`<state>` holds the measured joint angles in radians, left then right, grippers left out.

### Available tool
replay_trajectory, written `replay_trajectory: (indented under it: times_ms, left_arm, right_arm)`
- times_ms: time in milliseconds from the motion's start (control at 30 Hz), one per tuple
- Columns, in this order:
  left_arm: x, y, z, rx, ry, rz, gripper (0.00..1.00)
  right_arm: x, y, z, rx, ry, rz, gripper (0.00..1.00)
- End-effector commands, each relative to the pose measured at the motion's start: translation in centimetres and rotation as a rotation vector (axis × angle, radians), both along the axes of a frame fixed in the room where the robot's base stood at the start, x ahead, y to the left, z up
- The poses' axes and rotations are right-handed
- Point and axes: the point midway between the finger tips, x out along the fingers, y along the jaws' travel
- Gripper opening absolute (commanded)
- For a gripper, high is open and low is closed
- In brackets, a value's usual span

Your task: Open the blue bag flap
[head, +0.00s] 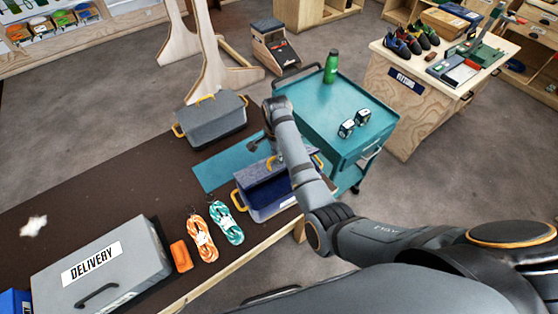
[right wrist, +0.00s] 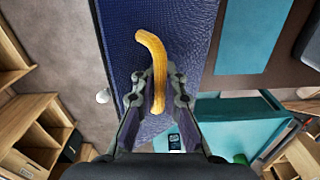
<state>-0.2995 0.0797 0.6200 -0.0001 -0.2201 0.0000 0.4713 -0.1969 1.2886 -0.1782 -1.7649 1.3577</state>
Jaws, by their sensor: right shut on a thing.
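The blue bag (head: 266,201) stands near the right end of the dark table, with yellow handles at its sides. Its blue flap (head: 255,172) shows on top, partly hidden behind my right arm; I cannot tell how far it is lifted. In the right wrist view, the flap (right wrist: 200,50) is a broad dark blue panel with a yellow pull loop (right wrist: 151,45). My right gripper (right wrist: 158,92) is shut on this loop, with one finger on each side. My left gripper is not in view.
A teal mat (head: 215,172) lies behind the bag, and a grey bag (head: 212,121) is beyond it. Orange rope (head: 202,240) and teal rope (head: 227,223) lie left of the bag. A teal cart (head: 355,130) with a green bottle (head: 331,67) stands close on the right.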

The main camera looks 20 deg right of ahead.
Motion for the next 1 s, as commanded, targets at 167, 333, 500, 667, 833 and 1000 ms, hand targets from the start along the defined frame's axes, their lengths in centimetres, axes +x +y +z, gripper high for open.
replay_trajectory:
  times_ms: [167, 333, 500, 667, 833, 1000]
  left_arm:
    - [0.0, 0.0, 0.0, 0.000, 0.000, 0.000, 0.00]
    - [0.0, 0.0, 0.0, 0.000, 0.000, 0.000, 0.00]
    - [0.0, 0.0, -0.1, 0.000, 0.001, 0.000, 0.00]
    - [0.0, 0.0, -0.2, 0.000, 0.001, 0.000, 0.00]
    - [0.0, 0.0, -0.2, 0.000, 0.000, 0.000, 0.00]
    - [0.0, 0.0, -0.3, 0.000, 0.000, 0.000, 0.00]
  right_arm:
    - [0.0, 0.0, 0.0, 0.000, -0.001, 0.000, 0.00]
    - [0.2, 0.1, 0.2, 0.001, -0.002, 0.000, 0.00]
    - [1.1, 0.3, 0.7, 0.001, -0.003, 0.001, 0.00]
    - [1.9, 0.5, 1.2, 0.001, -0.003, 0.001, 0.00]
    - [2.0, 0.5, 1.3, 0.000, -0.001, 0.000, 0.00]
    - [2.1, 0.6, 1.3, 0.001, -0.002, 0.000, 0.00]
